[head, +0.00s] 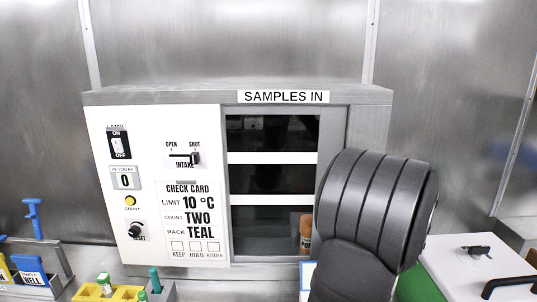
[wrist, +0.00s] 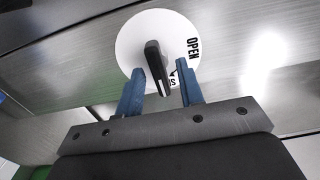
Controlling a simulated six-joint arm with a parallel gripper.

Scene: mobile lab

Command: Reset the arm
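My gripper (wrist: 161,68) shows in the wrist view with its two blue fingers apart and nothing held. A black knob (wrist: 156,62) on a white round dial (wrist: 135,45) lies ahead of the fingers and appears in the gap between them. Clear space shows on both sides of the knob, and I cannot tell how far off it is. The dial reads "OPEN" at its right; a second word is partly hidden by the right finger. In the head view my dark arm covers the lower right, and the gripper itself is hidden.
A "SAMPLES IN" cabinet (head: 355,97) with a white control panel (head: 150,150) and shelves stands at the back. Low at the left are a yellow rack (head: 127,293) and a "WELL" box (head: 32,279). A white box (head: 470,262) with a black handle is at right.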

